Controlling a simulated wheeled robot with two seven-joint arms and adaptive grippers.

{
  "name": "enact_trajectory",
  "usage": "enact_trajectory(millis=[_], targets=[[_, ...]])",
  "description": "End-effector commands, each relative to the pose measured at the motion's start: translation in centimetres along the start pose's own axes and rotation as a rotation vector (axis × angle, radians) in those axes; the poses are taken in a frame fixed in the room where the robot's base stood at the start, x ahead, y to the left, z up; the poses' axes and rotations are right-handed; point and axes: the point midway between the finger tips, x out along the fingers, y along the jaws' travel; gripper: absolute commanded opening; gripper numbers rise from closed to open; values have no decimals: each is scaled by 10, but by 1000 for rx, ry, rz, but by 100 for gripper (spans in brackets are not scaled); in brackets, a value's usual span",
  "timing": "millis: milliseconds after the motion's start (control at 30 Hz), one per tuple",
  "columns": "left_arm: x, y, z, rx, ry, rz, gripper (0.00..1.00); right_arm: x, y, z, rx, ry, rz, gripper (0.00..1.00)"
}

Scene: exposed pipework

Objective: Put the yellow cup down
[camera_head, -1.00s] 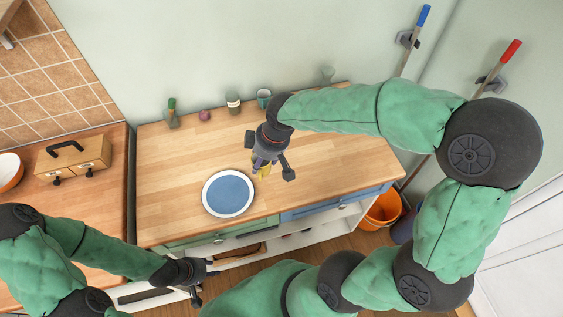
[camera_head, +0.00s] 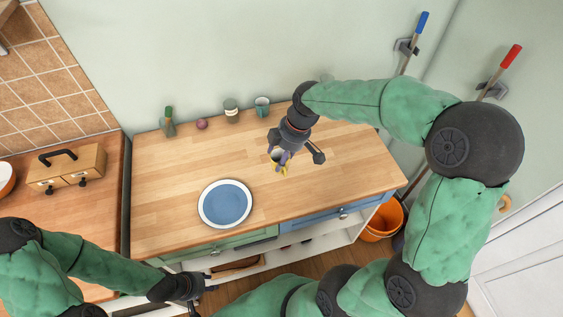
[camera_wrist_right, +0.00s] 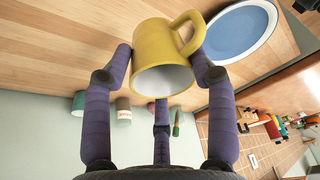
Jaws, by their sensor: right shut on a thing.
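The yellow cup (camera_wrist_right: 165,60) is between the fingers of my right gripper (camera_head: 283,166), which is shut on it. In the right wrist view its open mouth faces the camera and its handle points toward the blue plate. In the head view only a small yellow part (camera_head: 284,171) shows below the fingers, over the wooden counter (camera_head: 165,190). I cannot tell whether the cup touches the counter. My left gripper (camera_head: 200,292) is empty, its fingers apart, low in front of the counter.
A blue plate with a white rim (camera_head: 226,203) lies left of the cup. The counter right of my right gripper is clear.

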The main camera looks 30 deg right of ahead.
Motion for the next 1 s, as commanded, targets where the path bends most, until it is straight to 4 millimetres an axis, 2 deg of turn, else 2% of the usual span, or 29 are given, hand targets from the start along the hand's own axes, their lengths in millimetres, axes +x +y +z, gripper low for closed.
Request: enact_trajectory(millis=[33, 100, 300, 533, 767, 1000], targets=[[5, -2, 0, 0, 0, 0, 35, 14, 6, 4, 3, -2, -5, 21], [9, -3, 0, 0, 0, 0, 35, 25, 16, 6, 2, -2, -4, 21], [14, -5, 0, 0, 0, 0, 35, 44, 34, 10, 0, -1, -2, 21], [17, -6, -1, 0, 0, 0, 35, 54, 43, 12, 1, -1, -1, 21], [26, -9, -1, 0, 0, 0, 35, 83, 44, 21, 0, -2, -4, 21], [25, -9, -1, 0, 0, 0, 35, 84, 45, 21, 0, -1, 0, 21]])
